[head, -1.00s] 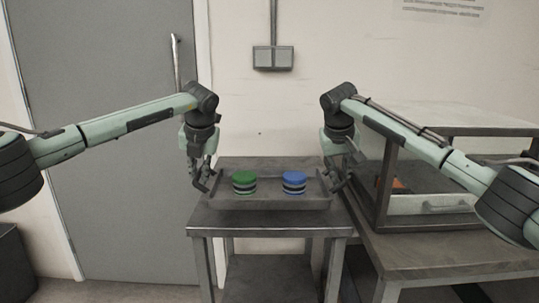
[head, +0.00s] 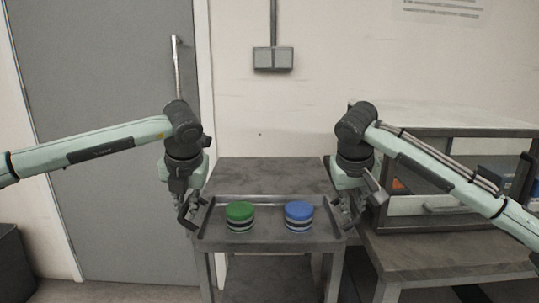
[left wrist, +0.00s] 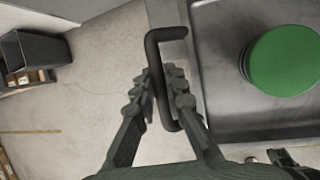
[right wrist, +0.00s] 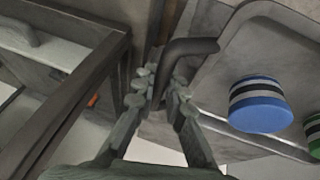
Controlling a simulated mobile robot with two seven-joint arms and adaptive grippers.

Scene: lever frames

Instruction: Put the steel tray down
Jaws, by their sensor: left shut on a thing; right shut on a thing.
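The steel tray (head: 269,222) is a shallow grey tray with a bar handle at each end. It appears level over the front part of the small steel table (head: 275,175); its front side hides the table's front edge. I cannot tell whether a gap is left beneath it. A green-topped round stack (head: 240,214) and a blue-topped one (head: 299,214) stand upright on it. My left gripper (head: 189,217) is shut on the left handle (left wrist: 151,62). My right gripper (head: 349,219) is shut on the right handle (right wrist: 191,47).
The rear of the small table is bare. At right, a bench (head: 440,258) carries a glass-fronted cabinet (head: 410,205) close to my right arm. A grey door (head: 100,120) is behind my left arm. A dark bin (head: 17,258) stands at far left.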

